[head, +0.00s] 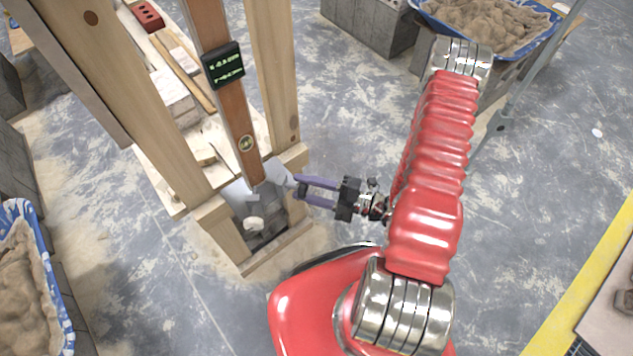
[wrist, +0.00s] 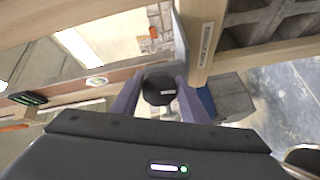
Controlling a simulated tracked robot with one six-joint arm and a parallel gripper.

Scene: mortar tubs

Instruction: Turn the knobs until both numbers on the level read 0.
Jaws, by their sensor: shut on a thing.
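The brown level (head: 238,110) stands upright, slightly tilted, between wooden posts, its foot on a grey metal piece (head: 240,190). Its black display (head: 223,65) shows two rows of green figures, too small to read surely. The display also shows edge-on in the wrist view (wrist: 27,98). My gripper (head: 300,189) has purple fingers and reaches the right side of the frame at the level's foot. In the wrist view its fingers are shut on a dark round knob (wrist: 158,86). The knob is hidden in the head view.
Wooden posts (head: 273,70) flank the level closely. A pallet with planks and a red brick (head: 148,16) lies behind. Blue tubs of mortar stand at the left (head: 25,290) and top right (head: 490,20). The floor right of the frame is clear around my arm.

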